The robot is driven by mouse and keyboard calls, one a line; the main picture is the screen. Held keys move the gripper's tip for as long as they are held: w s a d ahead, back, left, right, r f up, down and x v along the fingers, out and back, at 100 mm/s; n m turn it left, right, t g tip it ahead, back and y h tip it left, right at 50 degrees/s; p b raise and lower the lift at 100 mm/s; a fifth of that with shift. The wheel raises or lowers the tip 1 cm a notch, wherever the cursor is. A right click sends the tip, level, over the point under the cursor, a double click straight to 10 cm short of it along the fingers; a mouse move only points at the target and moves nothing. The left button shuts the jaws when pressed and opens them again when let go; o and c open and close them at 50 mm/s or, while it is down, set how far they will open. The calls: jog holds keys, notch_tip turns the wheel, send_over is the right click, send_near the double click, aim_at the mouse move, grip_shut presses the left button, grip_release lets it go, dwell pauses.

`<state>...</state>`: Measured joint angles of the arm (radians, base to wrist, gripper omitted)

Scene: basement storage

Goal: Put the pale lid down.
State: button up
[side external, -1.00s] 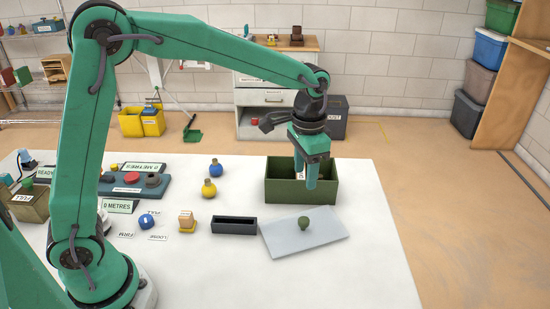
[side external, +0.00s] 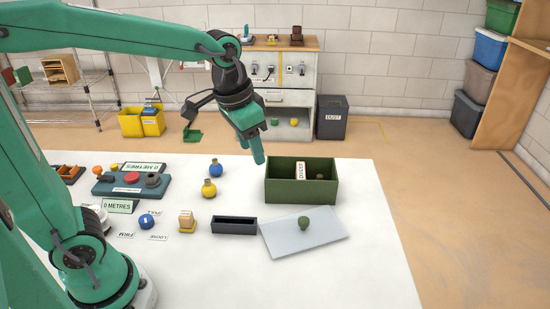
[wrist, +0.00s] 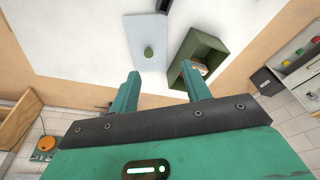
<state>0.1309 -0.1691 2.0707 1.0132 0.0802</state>
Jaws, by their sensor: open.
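The pale lid (side external: 330,232) lies flat on the white table in front of the green box, with a dark green knob (side external: 303,223) on top. It also shows in the wrist view (wrist: 143,28). The green box (side external: 302,193) is open at the top, with a white-labelled item and something brown inside. My gripper (side external: 260,158) is raised above the table, left of and behind the box, apart from lid and box. In the wrist view my gripper (wrist: 165,80) has its two fingers spread with nothing between them.
A dark narrow tray (side external: 234,226) stands left of the lid. A button panel (side external: 131,185) is further left. The table right of the lid is clear.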

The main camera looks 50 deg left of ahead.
jog(key=s+a+n+t, duration=0.2)
jog(key=s+a+t, duration=0.1)
jog(key=s, duration=0.9)
jog(key=shift+a, duration=0.75)
jog(key=shift+o, duration=0.4)
jog(key=shift+f, duration=0.1)
